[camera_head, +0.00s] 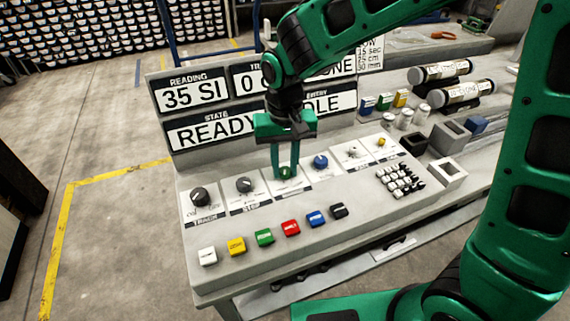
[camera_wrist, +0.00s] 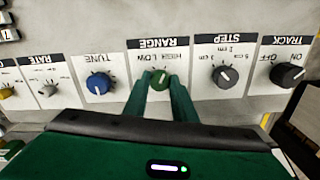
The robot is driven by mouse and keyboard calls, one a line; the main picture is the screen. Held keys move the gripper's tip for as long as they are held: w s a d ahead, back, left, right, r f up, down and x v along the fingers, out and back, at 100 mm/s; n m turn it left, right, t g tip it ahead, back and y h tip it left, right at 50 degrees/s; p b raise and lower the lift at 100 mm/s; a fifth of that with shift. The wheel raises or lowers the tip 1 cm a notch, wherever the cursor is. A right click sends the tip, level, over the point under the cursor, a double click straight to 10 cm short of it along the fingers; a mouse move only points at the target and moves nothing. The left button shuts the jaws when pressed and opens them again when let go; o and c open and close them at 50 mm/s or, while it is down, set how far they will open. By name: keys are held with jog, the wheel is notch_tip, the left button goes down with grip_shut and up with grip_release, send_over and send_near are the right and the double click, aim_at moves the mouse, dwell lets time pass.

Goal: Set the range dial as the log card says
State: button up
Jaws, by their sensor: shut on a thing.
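The range dial is a small green knob (camera_wrist: 159,79) on a white plate labelled RANGE, with HIGH and LOW marks. It also shows in the head view (camera_head: 285,172), in the row of dials on the grey console. My gripper (camera_head: 285,170) points down over it, its two green fingers shut on the knob from either side. In the wrist view the fingertips (camera_wrist: 160,88) sit at the knob. The exact pointer direction is hard to tell. A white card (camera_head: 370,53) at the back right, partly hidden by my arm, bears text including "sec", "cm" and "mm".
Beside the range dial are the grey step dial (camera_head: 245,185) and the blue tune dial (camera_head: 320,161). The black track dial (camera_head: 200,196) is farther left. Coloured buttons (camera_head: 264,237) line the front. The display panel (camera_head: 210,130) stands behind, reading "35 SI" and "READY".

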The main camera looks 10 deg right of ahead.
aim_at(286, 168)
jog(key=n, duration=0.5)
jog(key=shift+d+n, duration=0.1)
jog(key=shift+n, duration=0.3)
jog(key=n, duration=0.5)
jog(key=shift+w+d, duration=0.1)
jog(key=shift+w, duration=0.05)
jog(key=shift+n, duration=0.3)
jog(key=o, duration=1)
jog(key=shift+d, duration=0.1)
jog(key=shift+o, duration=0.2)
jog(key=shift+r, duration=0.15)
notch_tip(286, 168, up, 10)
jog(key=shift+r, duration=0.25)
